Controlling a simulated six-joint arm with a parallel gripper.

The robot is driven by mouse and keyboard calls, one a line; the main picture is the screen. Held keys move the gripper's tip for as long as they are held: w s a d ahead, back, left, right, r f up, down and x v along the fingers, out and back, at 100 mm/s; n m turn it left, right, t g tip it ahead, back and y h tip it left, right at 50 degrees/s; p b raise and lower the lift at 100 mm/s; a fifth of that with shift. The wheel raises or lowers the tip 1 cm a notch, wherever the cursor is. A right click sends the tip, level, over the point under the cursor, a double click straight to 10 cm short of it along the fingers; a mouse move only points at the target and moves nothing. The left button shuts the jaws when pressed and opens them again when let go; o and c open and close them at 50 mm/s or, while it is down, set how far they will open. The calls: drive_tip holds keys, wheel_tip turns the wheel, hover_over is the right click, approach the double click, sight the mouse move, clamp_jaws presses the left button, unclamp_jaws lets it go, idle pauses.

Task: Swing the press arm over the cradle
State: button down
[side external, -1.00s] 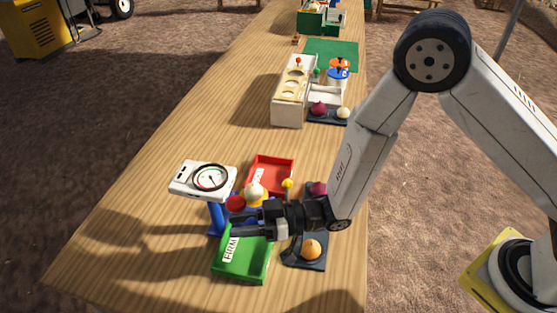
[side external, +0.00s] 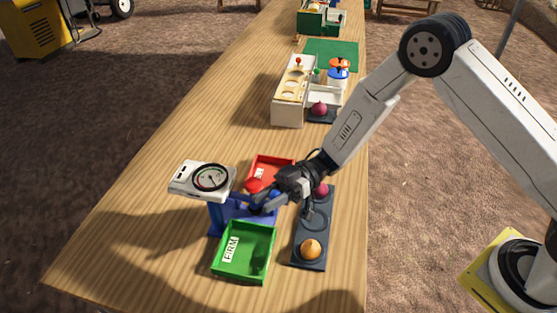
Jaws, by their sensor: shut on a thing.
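The blue press stand (side external: 216,220) carries a white box with a round gauge (side external: 210,178). The red knob (side external: 254,185) of the press arm shows just left of my gripper, above where the cradle sits. My gripper (side external: 264,204) is shut at the press, on what seems to be the press arm; the fingers hide the exact contact. The cradle and the pale onion in it are hidden behind the gripper and red knob.
A green tray marked FIRM (side external: 244,252) stands in front and a red tray (side external: 270,170) behind. A dark onion rack (side external: 313,228) at right holds an orange onion (side external: 311,249) and a purple one (side external: 320,189). The table's left side is clear.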

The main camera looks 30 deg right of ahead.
drive_tip(key=w+d+n+g+h, duration=0.4)
drive_tip(key=w+d+n+g, duration=0.1)
drive_tip(key=g, duration=0.4)
drive_tip(key=shift+w+d+n+g, duration=0.15)
drive_tip(key=shift+w+n+g, duration=0.15)
drive_tip(key=shift+w+n, duration=0.55)
drive_tip(key=shift+c, duration=1.9)
unclamp_jaws()
drive_tip(key=shift+r, duration=0.15)
